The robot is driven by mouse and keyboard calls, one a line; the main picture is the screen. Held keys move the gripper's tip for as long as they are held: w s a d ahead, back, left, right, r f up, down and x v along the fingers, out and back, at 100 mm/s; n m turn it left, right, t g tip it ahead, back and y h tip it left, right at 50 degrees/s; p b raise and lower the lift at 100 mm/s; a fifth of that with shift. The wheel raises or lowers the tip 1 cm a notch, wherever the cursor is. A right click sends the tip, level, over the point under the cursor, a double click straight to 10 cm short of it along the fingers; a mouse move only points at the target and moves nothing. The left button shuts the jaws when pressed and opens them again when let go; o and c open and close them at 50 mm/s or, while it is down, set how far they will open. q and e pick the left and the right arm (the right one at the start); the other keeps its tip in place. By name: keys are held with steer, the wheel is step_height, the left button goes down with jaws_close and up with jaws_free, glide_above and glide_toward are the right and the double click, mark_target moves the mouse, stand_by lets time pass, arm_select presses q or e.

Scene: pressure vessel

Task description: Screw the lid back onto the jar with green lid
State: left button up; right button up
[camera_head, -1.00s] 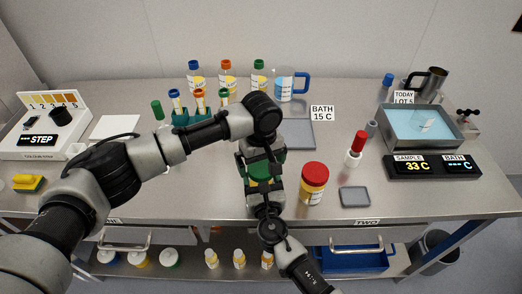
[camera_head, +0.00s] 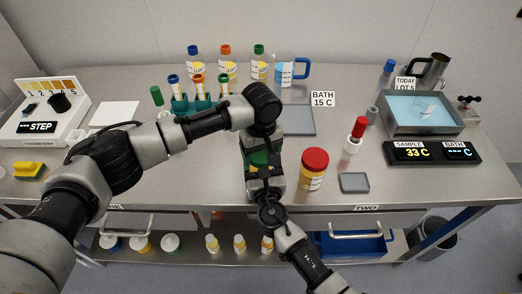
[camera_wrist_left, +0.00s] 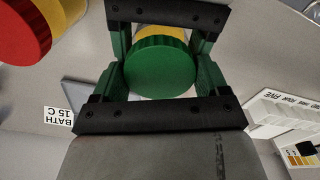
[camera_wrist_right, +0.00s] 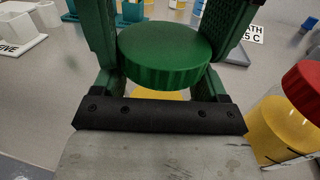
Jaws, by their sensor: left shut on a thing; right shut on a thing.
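The green lid (camera_wrist_left: 160,68) lies between the fingers of my left gripper (camera_wrist_left: 158,60), which comes down from above and is shut on its rim. The lid also shows in the right wrist view (camera_wrist_right: 165,52). Right under it is the jar with yellow contents (camera_wrist_right: 158,94), upright and mostly hidden by my grippers. My right gripper (camera_head: 264,182) reaches in from the front, lower down, and is shut on the jar body. The lid looks level over the jar mouth; I cannot tell how far the threads are engaged.
A red-lidded jar (camera_head: 314,170) stands close to the right, with a grey tray (camera_head: 354,182) beyond it. A tube rack (camera_head: 188,104) and several bottles stand behind. The water bath (camera_head: 394,128) is at the right.

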arm_select(q)
steer(key=m, duration=0.4)
steer(key=shift+m, duration=0.4)
steer(key=m, duration=0.5)
steer(key=o, duration=1)
steer(key=shift+s+d, duration=0.1)
steer(key=shift+d, duration=0.05)
steer(key=shift+r, duration=2.3)
